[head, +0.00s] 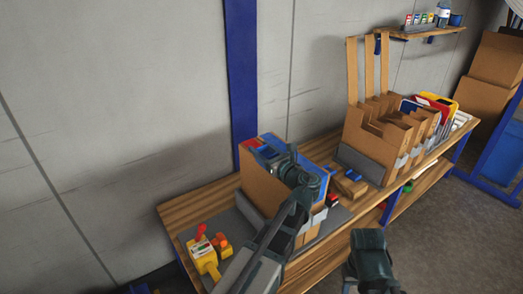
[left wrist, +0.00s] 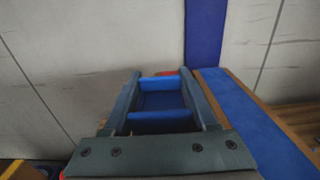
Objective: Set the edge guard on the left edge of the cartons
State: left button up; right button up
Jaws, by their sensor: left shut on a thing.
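The cartons form a brown block (head: 257,190) on the bench, with a broad blue face on top (head: 312,152). That blue face also runs along the right of the left wrist view (left wrist: 262,135). My left gripper (head: 278,153) is over the left part of the cartons' top. It is shut on a blue piece that looks like the edge guard (left wrist: 163,121), which shows as blue bars between the fingers. The far end of the edge guard and its contact with the cartons are hidden. My right gripper (head: 368,262) is low in front of the bench, its jaws unclear.
A yellow tool with red parts (head: 205,255) lies at the bench's left end. Wooden and blue blocks (head: 348,183) lie right of the cartons. A cardboard rack with tall strips (head: 378,135) stands farther right. A blue post (head: 242,70) rises behind.

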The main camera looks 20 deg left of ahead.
pick_arm(q)
jog(key=shift+s+f+b, duration=0.25)
jog(key=shift+f+b, duration=0.15)
jog(key=o, duration=1.3)
jog(key=shift+d, duration=0.1)
jog(key=shift+o, duration=0.2)
jog(key=shift+s, duration=0.1)
jog(key=shift+r+p, duration=0.45)
jog(key=shift+p, duration=0.05)
jog(key=shift+d, duration=0.35)
jog(key=v, duration=1.1)
